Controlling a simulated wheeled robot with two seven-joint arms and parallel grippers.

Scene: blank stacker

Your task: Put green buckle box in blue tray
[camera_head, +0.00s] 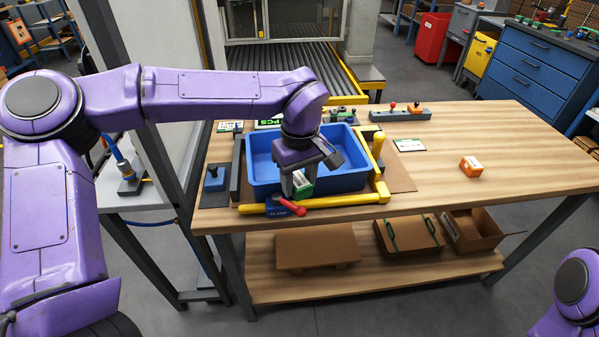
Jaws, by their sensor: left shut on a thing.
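The blue tray (262,165) sits on the wooden table inside a frame with yellow bars. My left gripper (296,188) points down over the front part of the tray. It is shut on the green buckle box (302,184), a small green and white box. The gripper fingers hide part of the box. I cannot tell whether the box touches the tray floor. Only a purple part of my right arm shows at the lower right edge, and its gripper is out of view.
An orange box (471,166) stands on the right of the wooden table (440,190). A yellow bar with a red-handled clamp (290,206) runs along the tray's front. A grey fixture with knobs (400,115) is at the back. Cardboard boxes (408,236) lie on the lower shelf.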

